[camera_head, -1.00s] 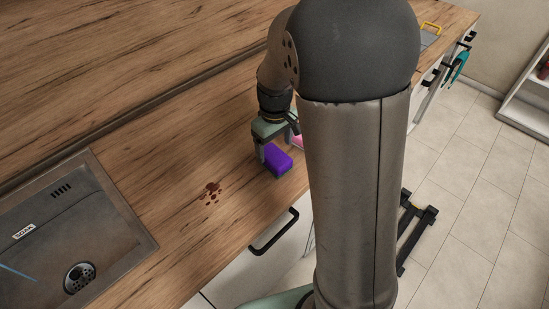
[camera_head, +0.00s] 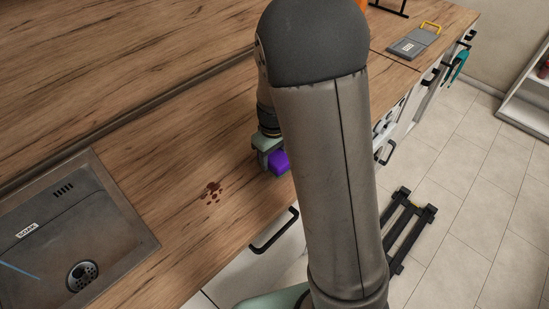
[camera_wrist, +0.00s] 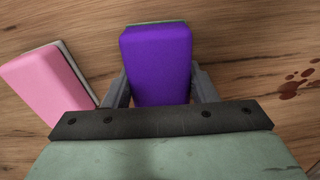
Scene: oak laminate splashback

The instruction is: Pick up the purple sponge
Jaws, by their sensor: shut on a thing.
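The purple sponge (camera_wrist: 158,62) lies between the two fingers of my gripper (camera_wrist: 160,88) in the wrist view, with a finger against each side. My gripper is shut on it. In the head view the purple sponge (camera_head: 279,161) shows at the counter's front part, beside my gripper (camera_head: 266,158), and my arm hides its right side. I cannot tell from these views whether it is clear of the counter.
A pink sponge (camera_wrist: 45,85) lies close by, left of my gripper in the wrist view. Dark red-brown stains (camera_head: 211,190) mark the wooden counter (camera_head: 160,140). A sink (camera_head: 120,215) is at the left. A grey board with a yellow handle (camera_head: 415,42) lies at the far end.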

